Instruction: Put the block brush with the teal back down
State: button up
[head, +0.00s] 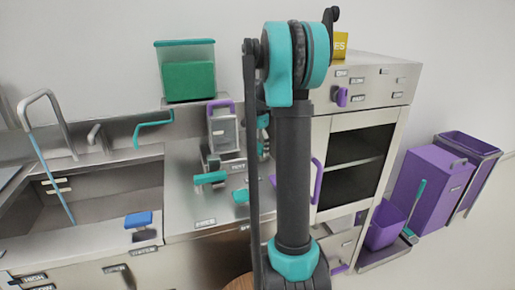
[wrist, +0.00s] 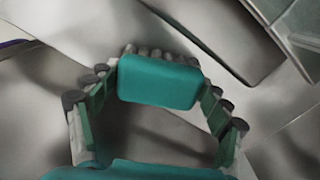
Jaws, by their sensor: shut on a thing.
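The block brush with the teal back (wrist: 160,84) shows in the middle of the wrist view, its back facing the camera and a row of grey bristles along its far edge. My gripper (wrist: 160,80) is shut on it, with one finger at each end. Steel surface lies beyond it; I cannot tell whether the brush touches that surface. In the head view my arm hides much of the gripper. Two teal pieces show left of the arm over the steel counter (head: 185,222), and I cannot tell which is the brush.
A blue-backed brush (head: 138,219) stands by the sink (head: 100,205). A purple-handled grater (head: 224,130) and a green-filled container (head: 188,72) stand behind. An open steel cabinet (head: 355,150) is at right, with purple bins (head: 430,185) beyond. The counter's front left is clear.

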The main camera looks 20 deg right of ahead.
aim_at(258, 146)
jog(key=o, duration=1.2)
jog(key=shift+f, duration=0.1)
notch_tip(258, 146, up, 12)
jog(key=shift+r, duration=0.2)
jog(key=shift+s, duration=0.1)
